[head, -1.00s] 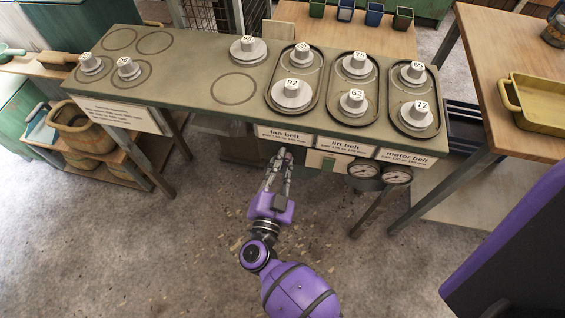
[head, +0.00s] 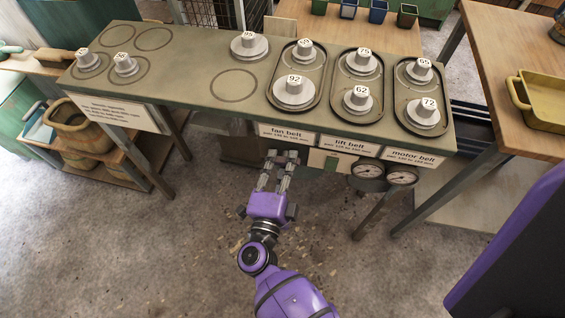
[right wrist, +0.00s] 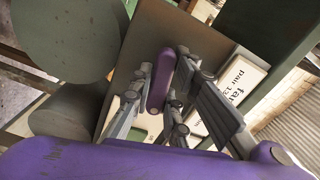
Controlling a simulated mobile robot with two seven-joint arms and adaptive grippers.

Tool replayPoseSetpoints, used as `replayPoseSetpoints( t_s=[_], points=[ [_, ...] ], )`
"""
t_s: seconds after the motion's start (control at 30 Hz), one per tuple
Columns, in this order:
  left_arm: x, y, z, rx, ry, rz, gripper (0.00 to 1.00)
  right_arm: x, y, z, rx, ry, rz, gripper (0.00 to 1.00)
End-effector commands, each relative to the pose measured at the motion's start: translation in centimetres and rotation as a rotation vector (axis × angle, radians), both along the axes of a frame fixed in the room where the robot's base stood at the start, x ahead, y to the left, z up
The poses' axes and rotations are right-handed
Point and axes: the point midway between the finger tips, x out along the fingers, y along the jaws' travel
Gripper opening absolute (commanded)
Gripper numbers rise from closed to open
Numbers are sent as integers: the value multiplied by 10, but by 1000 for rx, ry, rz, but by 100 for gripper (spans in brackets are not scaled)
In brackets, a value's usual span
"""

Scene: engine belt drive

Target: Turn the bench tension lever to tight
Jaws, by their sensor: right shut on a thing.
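The bench (head: 195,82) has a fan belt label (head: 286,133) on its front edge. My right gripper (head: 280,160) is just below that label, at the bench front. In the right wrist view, a purple rounded bar, seemingly the tension lever's grip (right wrist: 160,80), stands between the fingers of the right gripper (right wrist: 158,98), which are shut on it. In the head view the lever is mostly hidden by the fingers, and its setting cannot be read. My left gripper is not in view.
Two round gauges (head: 369,169) hang under the bench front, right of my gripper, beside a pale panel with a green patch (head: 331,163). Numbered pulleys stand on the bench top, some in dark trays (head: 317,98). The floor in front is clear.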

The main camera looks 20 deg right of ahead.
Motion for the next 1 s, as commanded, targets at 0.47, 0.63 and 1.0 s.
replayPoseSetpoints(
  t_s=[0.47,0.63,1.0],
  points=[
    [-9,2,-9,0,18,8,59,0,0,2,187,-130,-1,0],
    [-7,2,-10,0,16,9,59,0,0,2,206,-143,-1,0],
    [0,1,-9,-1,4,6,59,0,0,2,209,-145,-2,0]
  ],
)
